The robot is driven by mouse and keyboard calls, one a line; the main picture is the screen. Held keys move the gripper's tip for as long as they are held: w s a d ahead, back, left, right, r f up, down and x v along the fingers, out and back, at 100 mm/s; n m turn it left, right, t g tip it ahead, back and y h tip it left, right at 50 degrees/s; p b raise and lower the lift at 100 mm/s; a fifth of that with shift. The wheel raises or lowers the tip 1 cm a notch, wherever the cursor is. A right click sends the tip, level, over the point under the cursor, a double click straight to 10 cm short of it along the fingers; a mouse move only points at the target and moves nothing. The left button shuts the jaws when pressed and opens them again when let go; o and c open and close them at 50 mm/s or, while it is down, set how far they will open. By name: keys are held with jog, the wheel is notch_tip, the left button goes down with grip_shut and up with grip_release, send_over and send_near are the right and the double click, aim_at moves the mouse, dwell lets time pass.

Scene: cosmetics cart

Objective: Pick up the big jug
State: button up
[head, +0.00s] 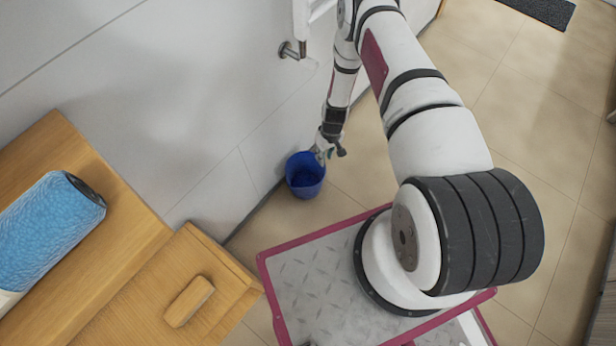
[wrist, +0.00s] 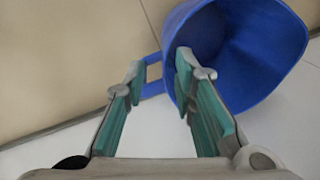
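The big jug (head: 303,181) is a blue, open-topped container on the floor by the wall in the head view. It fills the upper right of the wrist view (wrist: 262,62), with its mouth facing the camera. My gripper (head: 323,152) is at the jug's right rim in the head view. In the wrist view my gripper (wrist: 158,72) has its fingers apart. The jug's handle (wrist: 152,88) shows between them. The right finger overlaps the jug's mouth and wall, and the left finger is outside the handle. I cannot tell whether either finger touches the jug.
A wooden cabinet (head: 135,225) stands at the left with a blue rolled item (head: 45,230) on top. A metal wall fitting (head: 291,50) is above the jug. Tiled floor (head: 520,90) is clear at the right. A dark mat (head: 540,10) lies at the top right.

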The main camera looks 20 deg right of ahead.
jog(key=shift+a+f+b, duration=0.15)
jog(key=shift+f+b, duration=0.35)
jog(key=shift+f, duration=0.6)
jog(key=shift+a+f+b, duration=0.2)
jog(key=shift+f+b, duration=0.35)
jog(key=shift+f, duration=0.55)
jog(key=shift+a+f+b, duration=0.15)
jog(key=shift+f+b, duration=0.35)
jog(key=shift+f, duration=0.6)
grip_shut()
